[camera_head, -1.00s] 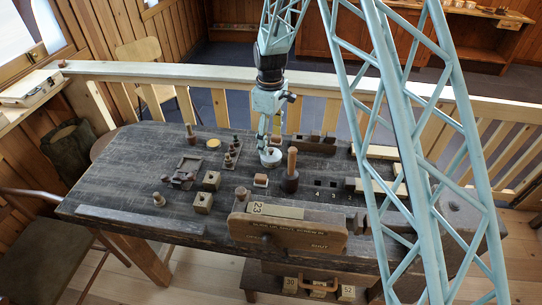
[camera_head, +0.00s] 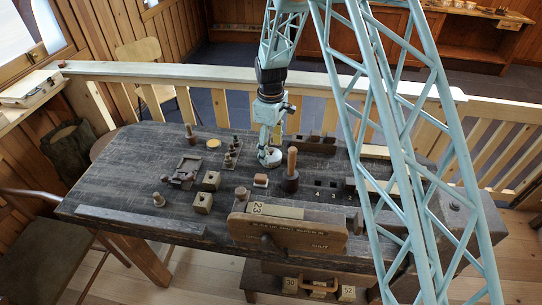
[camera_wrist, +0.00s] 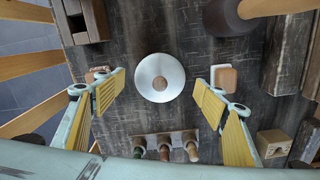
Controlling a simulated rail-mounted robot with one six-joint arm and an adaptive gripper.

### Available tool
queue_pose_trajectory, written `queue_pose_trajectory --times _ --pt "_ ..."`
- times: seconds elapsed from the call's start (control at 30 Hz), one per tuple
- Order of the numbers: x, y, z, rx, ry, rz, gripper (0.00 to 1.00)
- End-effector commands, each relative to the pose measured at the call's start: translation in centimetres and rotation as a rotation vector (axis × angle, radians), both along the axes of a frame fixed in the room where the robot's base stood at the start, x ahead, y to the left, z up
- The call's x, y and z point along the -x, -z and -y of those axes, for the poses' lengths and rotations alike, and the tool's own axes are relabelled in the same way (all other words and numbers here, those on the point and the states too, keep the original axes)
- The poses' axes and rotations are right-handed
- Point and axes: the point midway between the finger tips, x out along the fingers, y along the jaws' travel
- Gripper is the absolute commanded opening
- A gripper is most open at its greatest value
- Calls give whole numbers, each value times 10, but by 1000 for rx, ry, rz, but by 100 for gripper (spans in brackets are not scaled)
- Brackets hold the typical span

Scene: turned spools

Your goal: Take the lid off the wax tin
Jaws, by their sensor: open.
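A round white tin (camera_head: 270,157) stands on the dark workbench (camera_head: 120,180), below my gripper (camera_head: 268,140). Nothing is held. In the head view my gripper partly covers the tin's far side.
A dark wooden tool with an upright handle (camera_head: 291,180) stands right of the tin. The bench's left front is fairly clear.

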Motion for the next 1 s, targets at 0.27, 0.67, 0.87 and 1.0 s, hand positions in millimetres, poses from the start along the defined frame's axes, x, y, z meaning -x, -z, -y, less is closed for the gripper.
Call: queue_pose_trajectory --times 0.27,0.67,0.87,1.0 --pt "0 13 0 -1 0 1 65" --pt "0 13 0 -1 0 1 65" --pt "0 13 0 -1 0 1 57" --pt "0 13 0 -1 0 1 45"
